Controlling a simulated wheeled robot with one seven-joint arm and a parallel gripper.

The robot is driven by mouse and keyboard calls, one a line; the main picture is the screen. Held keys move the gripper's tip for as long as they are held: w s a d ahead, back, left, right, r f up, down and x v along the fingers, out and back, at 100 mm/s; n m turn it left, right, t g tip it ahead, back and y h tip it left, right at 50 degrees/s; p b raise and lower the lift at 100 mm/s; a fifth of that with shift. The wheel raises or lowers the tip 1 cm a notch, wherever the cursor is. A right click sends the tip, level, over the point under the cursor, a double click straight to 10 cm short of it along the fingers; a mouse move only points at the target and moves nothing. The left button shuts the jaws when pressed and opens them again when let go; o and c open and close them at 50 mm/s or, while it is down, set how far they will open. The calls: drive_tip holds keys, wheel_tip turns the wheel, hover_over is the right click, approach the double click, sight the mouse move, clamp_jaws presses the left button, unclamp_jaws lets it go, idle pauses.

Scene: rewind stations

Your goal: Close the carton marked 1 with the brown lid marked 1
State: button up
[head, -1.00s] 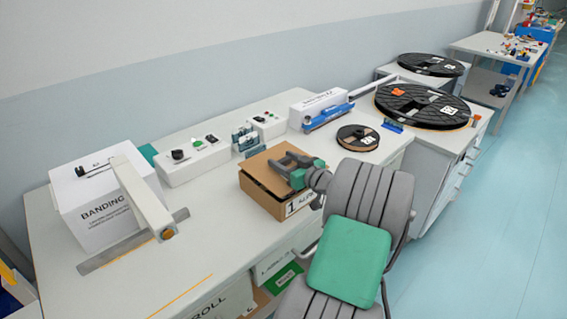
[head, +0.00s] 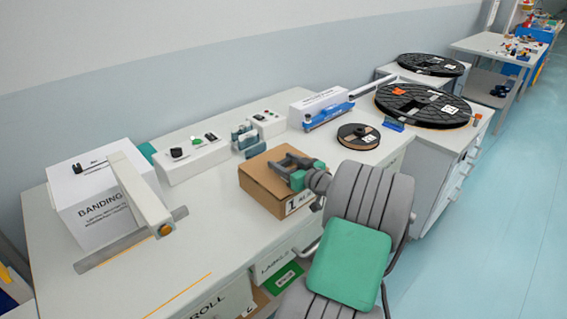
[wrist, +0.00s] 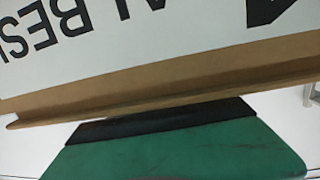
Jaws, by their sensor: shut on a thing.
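The carton marked 1 (head: 262,197) stands on the bench, with a white label bearing a 1 on its front side. The brown lid (head: 259,171) lies over its top and looks about level in the head view. My gripper (head: 285,165) is over the lid's right part, shut on the lid. In the wrist view, a green finger with a dark tip (wrist: 165,124) lies against a brown cardboard edge (wrist: 200,85), beside a white printed label. The lid's own mark and its far edges are hidden or unclear.
A white banding box and press arm (head: 140,195) stand at the left. Control boxes (head: 190,157) and a blue-fronted dispenser (head: 328,112) stand behind. A small reel (head: 358,136) lies to the right. The bench's front left is mostly clear.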

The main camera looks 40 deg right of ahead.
drive_tip(key=shift+f+b, duration=0.3)
drive_tip(key=shift+f, duration=0.1)
drive_tip(key=o, duration=1.4)
drive_tip(key=shift+o, duration=0.2)
drive_tip(key=shift+s, duration=0.1)
drive_tip(key=s, duration=0.5)
drive_tip(key=s+r, duration=0.1)
drive_tip(key=s, duration=0.1)
drive_tip(key=shift+s+a+r+b, duration=0.1)
drive_tip(key=shift+s+a+b, duration=0.15)
drive_tip(key=shift+b, duration=0.15)
